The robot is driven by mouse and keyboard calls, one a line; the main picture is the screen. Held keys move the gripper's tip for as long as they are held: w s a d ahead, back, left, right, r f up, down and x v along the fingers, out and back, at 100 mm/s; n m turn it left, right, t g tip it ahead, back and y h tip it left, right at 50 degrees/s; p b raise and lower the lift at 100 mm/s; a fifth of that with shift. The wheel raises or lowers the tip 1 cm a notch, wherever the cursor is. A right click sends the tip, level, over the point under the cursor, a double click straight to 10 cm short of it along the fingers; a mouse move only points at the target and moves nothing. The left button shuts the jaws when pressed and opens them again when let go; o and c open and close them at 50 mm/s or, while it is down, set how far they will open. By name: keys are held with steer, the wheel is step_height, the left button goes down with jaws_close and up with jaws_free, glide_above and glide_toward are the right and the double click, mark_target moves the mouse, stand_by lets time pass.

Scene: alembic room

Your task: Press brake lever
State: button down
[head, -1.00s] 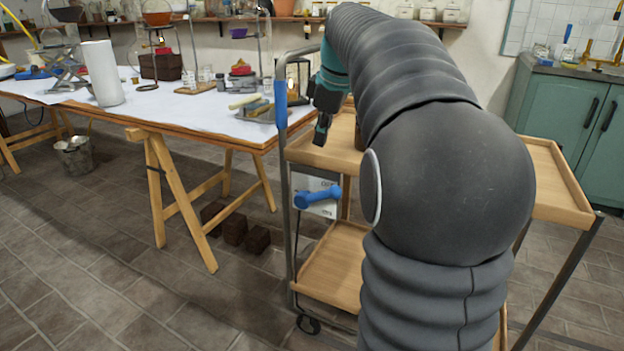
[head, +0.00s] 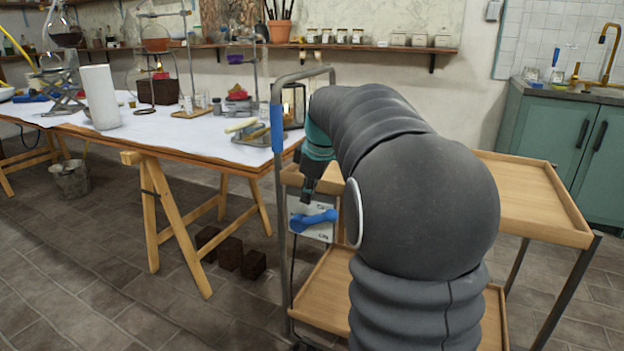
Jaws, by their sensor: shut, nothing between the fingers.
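The brake lever (head: 316,220) is a blue bar with rounded ends on a pale plate (head: 321,236), fixed to the left end of a wooden-shelved cart. It lies nearly level, its right end slightly higher. My gripper (head: 306,199) is dark with a teal wrist and points down just above the lever's left half. It is shut and empty. Whether the fingertips touch the lever cannot be told. My arm hides the middle of the cart.
The cart's upper shelf (head: 535,200) and lower shelf (head: 325,285) look bare where visible. Its upright handle (head: 277,128) has a blue grip. A cluttered trestle table (head: 190,138) stands to the left, with dark blocks (head: 230,254) beneath it. Floor in front left is clear.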

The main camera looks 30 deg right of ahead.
mark_target(314, 216)
steer(key=shift+s+d+f, duration=0.3)
steer(key=shift+d+f, duration=0.15)
steer(key=shift+f, duration=0.35)
steer(key=shift+s+d+f, duration=0.25)
steer(key=shift+d+f, duration=0.2)
steer(key=shift+f, duration=0.3)
